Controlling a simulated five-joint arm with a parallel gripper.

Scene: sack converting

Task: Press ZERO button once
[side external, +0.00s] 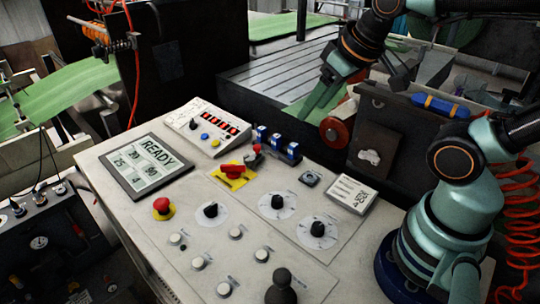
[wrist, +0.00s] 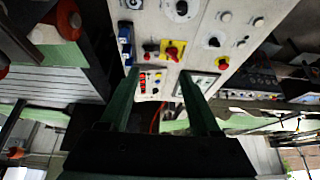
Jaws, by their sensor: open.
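The white counter box (side external: 182,117) with a red digit display stands at the back of the sloped control panel. Its small blue button (side external: 205,136), a yellow button (side external: 215,143) and a black knob (side external: 194,124) sit below the display. The lettering is too small to read, so I cannot tell which button is ZERO. My gripper (side external: 308,108) is in the air to the right of the box, fingers pointing down and left, touching nothing visible. In the wrist view the open, empty fingers (wrist: 159,74) frame the counter box (wrist: 143,94) beyond them.
Blue rocker switches (side external: 277,142) stand between the box and my gripper. A red switch on a yellow plate (side external: 232,172), a red emergency stop (side external: 163,207), dials (side external: 278,203) and a READY screen (side external: 148,165) fill the panel. A dark machine bed (side external: 275,75) lies behind.

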